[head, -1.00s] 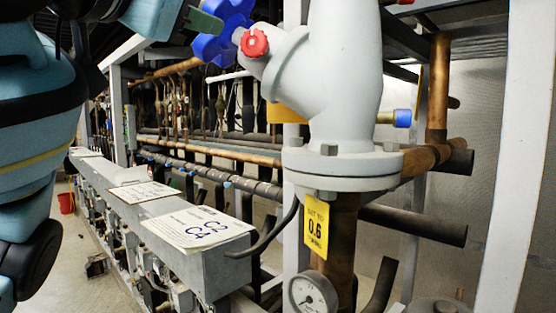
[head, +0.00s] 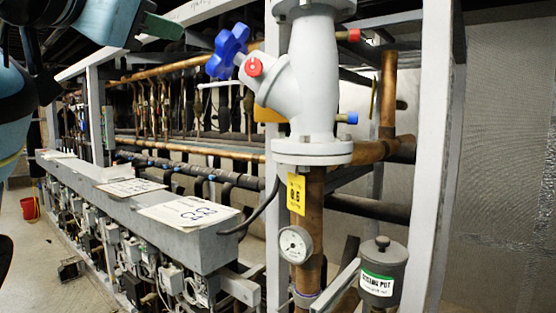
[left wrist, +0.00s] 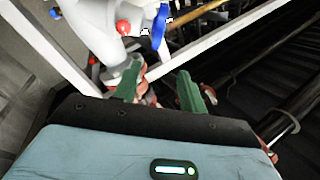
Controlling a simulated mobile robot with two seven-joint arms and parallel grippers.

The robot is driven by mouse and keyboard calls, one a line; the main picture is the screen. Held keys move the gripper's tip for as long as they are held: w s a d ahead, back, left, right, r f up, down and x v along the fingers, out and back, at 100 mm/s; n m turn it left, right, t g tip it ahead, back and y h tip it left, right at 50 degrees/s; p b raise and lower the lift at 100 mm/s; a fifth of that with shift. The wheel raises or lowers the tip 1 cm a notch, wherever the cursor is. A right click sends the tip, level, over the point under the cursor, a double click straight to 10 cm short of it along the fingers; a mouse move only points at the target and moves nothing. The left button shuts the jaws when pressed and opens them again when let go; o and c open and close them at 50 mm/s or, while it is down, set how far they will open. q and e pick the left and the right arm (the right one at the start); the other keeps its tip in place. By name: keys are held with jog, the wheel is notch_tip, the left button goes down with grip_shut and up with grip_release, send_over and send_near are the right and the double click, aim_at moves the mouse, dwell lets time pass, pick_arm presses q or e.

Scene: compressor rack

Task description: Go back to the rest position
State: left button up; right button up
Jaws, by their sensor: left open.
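My left gripper (head: 160,27) is at the upper left of the head view, with its arm along the left edge. In the left wrist view its two green fingers (left wrist: 158,88) stand apart with nothing between them. The grey valve (head: 314,80) has a blue handwheel (head: 228,52) and a red cap (head: 253,67). The gripper is left of the handwheel with a visible gap. In the left wrist view the blue handwheel (left wrist: 160,25) and red cap (left wrist: 123,27) lie beyond the fingers. My right gripper is not in view.
A white frame post (head: 436,150) stands right of the valve. A pressure gauge (head: 295,244) and a grey pot (head: 382,270) are below it. A long grey trunking (head: 205,245) with paper labels runs along the left. Floor shows at the lower left.

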pick_arm(q)
jog(key=w+d+f+n+g, duration=0.1)
jog(key=w+f, duration=0.7)
jog(key=f, duration=0.4)
jog(key=w+f+n+g, duration=0.1)
jog(key=w+f+g, duration=0.1)
jog(key=w+f, duration=0.85)
notch_tip(320, 180, down, 29)
jog(key=s+a+n+g, duration=0.1)
jog(key=n+g, duration=0.1)
jog(key=s+a+f+n, duration=0.1)
jog(key=s+f, duration=0.4)
jog(key=f, duration=0.3)
jog(key=s+a+f+n+g+y, duration=0.1)
jog(key=s+f, duration=0.3)
jog(key=f, duration=0.4)
jog(key=s+a+f, duration=0.1)
jog(key=s+f, duration=0.4)
jog(key=f, duration=0.3)
jog(key=s+a+f+g+y, duration=0.1)
jog(key=s+f, duration=0.5)
jog(key=s, duration=0.5)
jog(key=s+a+f+n+g, duration=0.1)
jog(key=s+f, duration=0.6)
jog(key=s, duration=0.4)
jog(key=shift+a+g+y, duration=0.2)
jog(key=shift+g+y, duration=0.2)
jog(key=shift+f, duration=0.1)
